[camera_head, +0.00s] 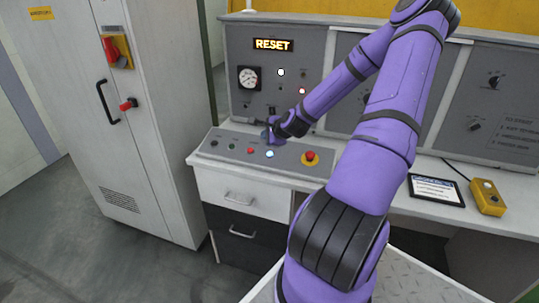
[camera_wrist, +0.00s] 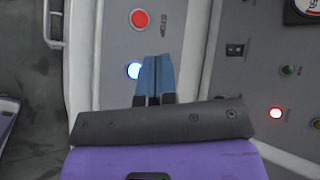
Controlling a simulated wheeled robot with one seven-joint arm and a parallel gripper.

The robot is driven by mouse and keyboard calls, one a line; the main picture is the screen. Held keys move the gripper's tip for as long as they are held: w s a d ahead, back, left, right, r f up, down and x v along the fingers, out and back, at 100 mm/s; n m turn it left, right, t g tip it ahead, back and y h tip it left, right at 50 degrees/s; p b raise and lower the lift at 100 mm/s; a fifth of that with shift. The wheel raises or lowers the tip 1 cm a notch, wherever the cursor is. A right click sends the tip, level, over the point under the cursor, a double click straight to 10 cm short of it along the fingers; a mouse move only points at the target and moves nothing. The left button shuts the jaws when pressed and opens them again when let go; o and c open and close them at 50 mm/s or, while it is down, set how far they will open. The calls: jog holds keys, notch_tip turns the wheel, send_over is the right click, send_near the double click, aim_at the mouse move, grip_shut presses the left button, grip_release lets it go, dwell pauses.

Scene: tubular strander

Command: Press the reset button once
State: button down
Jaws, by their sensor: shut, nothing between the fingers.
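A lit sign reading RESET (camera_head: 272,45) is at the top of the upright grey panel. A glowing blue-white button (camera_head: 270,154) is on the low sloping console; no label beside it is readable. My gripper (camera_head: 268,138) is just above the console near this button, its two blue fingers shut and empty. In the wrist view the fingertips (camera_wrist: 158,58) are just right of the glowing blue button (camera_wrist: 133,70), which their left edge borders. I cannot tell whether they touch it. A red button (camera_wrist: 140,19) lies beyond the fingertips.
The console also carries a red button (camera_head: 250,150), a green button (camera_head: 231,146) and a red mushroom button on yellow (camera_head: 310,156). A gauge (camera_head: 249,78) and lit lamps are on the upright panel. A tall grey cabinet (camera_head: 150,130) stands at left. A yellow control box (camera_head: 487,197) is at right.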

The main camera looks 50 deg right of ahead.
jog(key=shift+w+d+f, duration=0.1)
jog(key=shift+d+f, duration=0.2)
jog(key=shift+f, duration=0.9)
jog(key=shift+w+d+f, duration=0.15)
jog(key=shift+d+f, duration=0.2)
jog(key=shift+f, duration=0.8)
jog(key=shift+w+d+f, duration=0.1)
jog(key=shift+d+f, duration=0.2)
jog(key=shift+f, duration=0.9)
jog(key=shift+f, duration=0.4)
jog(key=shift+w+d+f, duration=0.1)
jog(key=shift+d+f, duration=0.05)
jog(key=shift+f, duration=0.2)
jog(key=shift+r, duration=0.15)
jog(key=shift+a+r, duration=0.2)
jog(key=shift+r, duration=0.45)
jog(key=shift+r, duration=0.1)
jog(key=shift+s+a+r, duration=0.1)
jog(key=shift+a+r, duration=0.1)
jog(key=shift+r, duration=0.55)
jog(key=shift+s+a+r, duration=0.15)
jog(key=shift+a+r, duration=0.05)
jog(key=shift+r, duration=0.6)
jog(key=shift+s+a+r, duration=0.1)
jog(key=shift+a+r, duration=0.1)
jog(key=shift+r, duration=0.55)
